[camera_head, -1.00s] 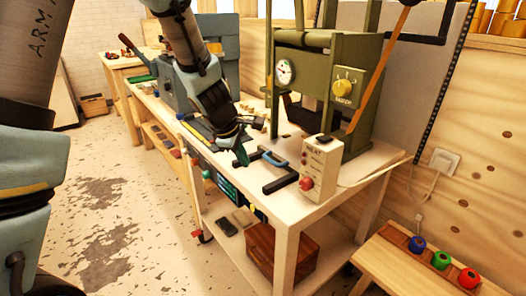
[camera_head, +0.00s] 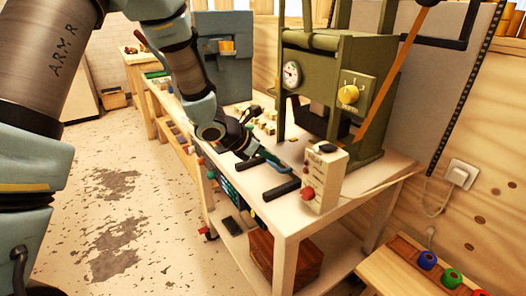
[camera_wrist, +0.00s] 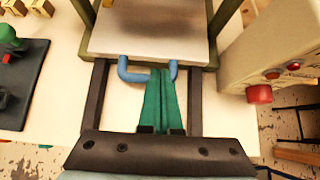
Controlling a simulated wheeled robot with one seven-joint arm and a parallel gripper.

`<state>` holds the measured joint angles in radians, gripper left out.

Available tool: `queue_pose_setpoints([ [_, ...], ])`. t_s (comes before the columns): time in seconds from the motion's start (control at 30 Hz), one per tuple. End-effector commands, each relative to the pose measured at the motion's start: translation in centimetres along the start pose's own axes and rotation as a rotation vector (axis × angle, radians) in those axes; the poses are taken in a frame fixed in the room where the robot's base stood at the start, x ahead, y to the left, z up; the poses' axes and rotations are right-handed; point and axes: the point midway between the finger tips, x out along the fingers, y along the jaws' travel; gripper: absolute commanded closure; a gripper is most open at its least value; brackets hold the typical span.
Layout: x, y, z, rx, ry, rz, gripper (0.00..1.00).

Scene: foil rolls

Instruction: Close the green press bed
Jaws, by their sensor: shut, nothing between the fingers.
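The olive-green press (camera_head: 335,75) stands on the white bench in the head view. Its bed is a flat metal plate (camera_wrist: 150,30) between two dark rails (camera_wrist: 97,95) in the wrist view. The rails stick out in front of the plate. A blue U-shaped handle (camera_wrist: 132,76) is on the plate's front edge. My gripper (camera_wrist: 161,74) is shut and empty, its green fingers overlapping the handle's middle; I cannot tell whether they touch it. In the head view my gripper (camera_head: 280,163) is low in front of the press and hides most of the handle.
A pale control box (camera_head: 325,175) with a red button (camera_wrist: 260,94) stands right of the rails. A black-based device with a green knob (camera_wrist: 10,38) lies to the left. Small wooden blocks (camera_head: 265,125) sit behind my gripper. Colored rolls (camera_head: 427,260) lie on a low bench at right.

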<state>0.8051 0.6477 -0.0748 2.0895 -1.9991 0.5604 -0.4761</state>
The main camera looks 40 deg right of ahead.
Motion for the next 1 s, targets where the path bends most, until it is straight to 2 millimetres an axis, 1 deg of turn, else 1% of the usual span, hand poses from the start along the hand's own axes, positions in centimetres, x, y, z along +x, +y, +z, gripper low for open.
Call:
queue_pose_setpoints([
  [0.03,0.8,-0.1,0.0,0.000,0.002,-0.002,1.00],
  [0.1,1.7,-0.1,0.0,0.000,0.002,-0.001,1.00],
  [0.2,2.7,0.0,0.1,0.002,0.001,-0.001,1.00],
  [0.3,3.4,0.0,0.1,0.001,0.000,0.000,1.00],
  [0.7,3.7,0.0,0.1,0.002,0.000,0.001,1.00],
  [0.77,4.2,0.0,0.3,0.003,0.000,0.000,1.00],
  [0.9,6.1,0.0,1.9,0.004,-0.001,-0.002,1.00],
  [1.0,6.9,0.0,2.7,0.003,-0.001,-0.001,1.00],
])
